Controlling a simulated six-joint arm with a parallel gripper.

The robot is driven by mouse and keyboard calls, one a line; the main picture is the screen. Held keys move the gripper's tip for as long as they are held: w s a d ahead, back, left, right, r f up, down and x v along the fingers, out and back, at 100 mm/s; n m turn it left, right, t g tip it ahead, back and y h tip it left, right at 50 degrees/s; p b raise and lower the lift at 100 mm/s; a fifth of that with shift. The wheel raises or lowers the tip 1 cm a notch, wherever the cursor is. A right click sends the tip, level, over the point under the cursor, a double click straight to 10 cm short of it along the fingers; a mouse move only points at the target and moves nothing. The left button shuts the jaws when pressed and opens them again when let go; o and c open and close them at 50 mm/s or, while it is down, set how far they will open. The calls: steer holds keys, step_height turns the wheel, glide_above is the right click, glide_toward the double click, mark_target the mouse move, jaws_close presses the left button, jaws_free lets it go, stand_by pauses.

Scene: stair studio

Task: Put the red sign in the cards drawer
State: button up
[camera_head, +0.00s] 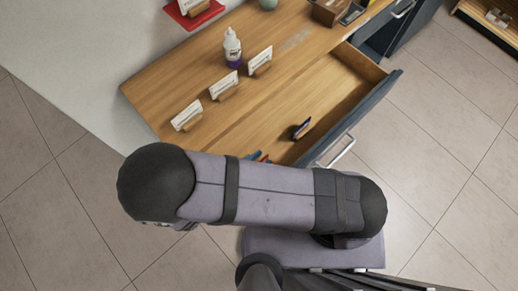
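A red flat piece with a white card-like block on it (194,9) lies at the top edge, partly cut off; I cannot tell whether it is the red sign. A drawer (350,118) in the wooden desk stands open, with a dark front and a metal handle. Inside it stands a small dark card-like piece (301,129). Small red and blue pieces (259,157) show just behind my arm, mostly hidden. My arm crosses the lower middle, in front of the desk's near side. My gripper is not visible.
Three white cards in wooden holders (187,116) stand on the desktop (150,91). A white bottle with a purple base (232,47) stands behind them. A wooden box (328,11) and a greenish round object (268,4) are at the top. Most of the open drawer's floor is bare.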

steer(key=shift+s+d+f, duration=0.1)
steer(key=shift+d+f, duration=0.1)
steer(key=shift+f, duration=0.4)
steer(key=shift+r, duration=0.2)
steer(key=v, duration=1.2)
steer(key=shift+a+r, duration=0.25)
steer(key=shift+r, duration=0.3)
steer(key=w+d+r+m+g+y, duration=0.2)
steer(key=w+d+m+g+y, duration=0.5)
steer(key=w+d+m, duration=1.65)
steer(key=s+r+m+g+y+p, duration=0.1)
steer(key=s+r+m+g+p, duration=0.1)
steer(key=s+r+p, duration=0.7)
step_height(320, 180, up, 4)
steer(key=shift+a+r+m+p, duration=0.15)
steer(key=shift+m+p, duration=0.35)
steer(key=shift+m, duration=0.35)
